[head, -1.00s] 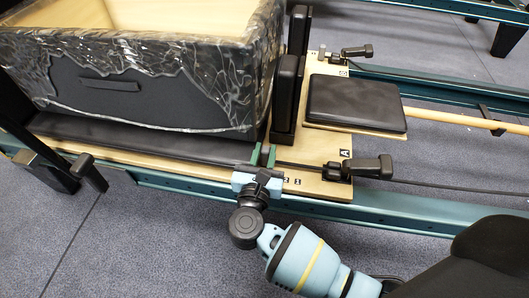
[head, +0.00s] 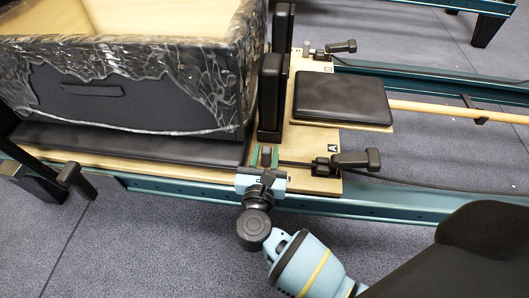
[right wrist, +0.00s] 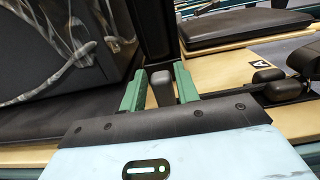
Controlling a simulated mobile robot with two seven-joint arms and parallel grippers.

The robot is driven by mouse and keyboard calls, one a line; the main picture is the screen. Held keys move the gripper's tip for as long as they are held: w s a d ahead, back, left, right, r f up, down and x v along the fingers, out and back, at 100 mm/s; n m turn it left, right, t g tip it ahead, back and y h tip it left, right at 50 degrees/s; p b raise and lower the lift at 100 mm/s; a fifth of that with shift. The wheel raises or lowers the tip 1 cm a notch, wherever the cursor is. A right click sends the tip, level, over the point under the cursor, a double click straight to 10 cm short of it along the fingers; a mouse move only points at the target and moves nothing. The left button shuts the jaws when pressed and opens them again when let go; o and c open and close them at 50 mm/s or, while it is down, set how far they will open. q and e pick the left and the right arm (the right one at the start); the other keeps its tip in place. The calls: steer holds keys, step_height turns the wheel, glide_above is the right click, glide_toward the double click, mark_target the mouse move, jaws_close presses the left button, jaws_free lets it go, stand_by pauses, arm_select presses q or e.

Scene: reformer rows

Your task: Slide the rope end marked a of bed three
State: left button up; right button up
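The rope end, a small grey block (right wrist: 162,88), stands between the two green fingers of my right gripper (head: 264,157). In the right wrist view the fingers (right wrist: 160,90) are apart, one on each side of the block, with a narrow dark gap at its left; the block is very close to the right finger. A dark rope runs from there to the black cleat (head: 325,168) beside the A label (head: 333,148) on the pale wooden board (head: 320,186). The number marks on the board are mostly hidden by my right gripper. My left gripper is not in view.
A black upright post (head: 270,97) rises just behind the gripper. A black pad (head: 343,99) and a second cleat (head: 341,47) lie farther back. The floor in front is clear.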

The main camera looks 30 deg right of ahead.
steer(key=shift+o, duration=1.1)
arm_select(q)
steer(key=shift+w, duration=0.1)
arm_select(e)
steer(key=shift+o, duration=0.2)
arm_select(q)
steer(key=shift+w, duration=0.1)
arm_select(e)
steer(key=shift+a, duration=0.1)
